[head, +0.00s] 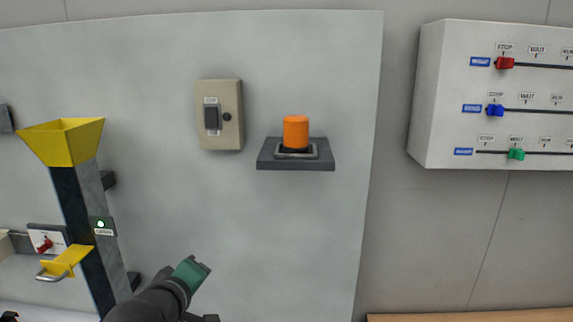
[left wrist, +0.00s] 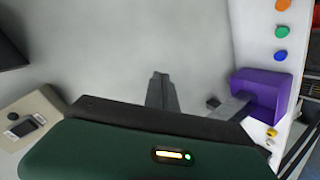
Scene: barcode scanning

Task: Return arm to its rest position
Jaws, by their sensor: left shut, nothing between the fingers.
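My left arm comes up from the bottom of the head view, with its green and black gripper (head: 203,267) in front of the pale panel (head: 300,230). In the left wrist view the dark fingers of this gripper (left wrist: 161,82) are together and empty, in front of a plain pale surface. The green gripper body fills the bottom of that view. My right gripper is in neither view.
A yellow funnel (head: 62,138) on a dark post stands left of my arm. A beige switch box (head: 232,130) and a grey shelf (head: 265,160) with an orange cylinder (head: 296,130) are above. A slider box (head: 432,120) is at right.

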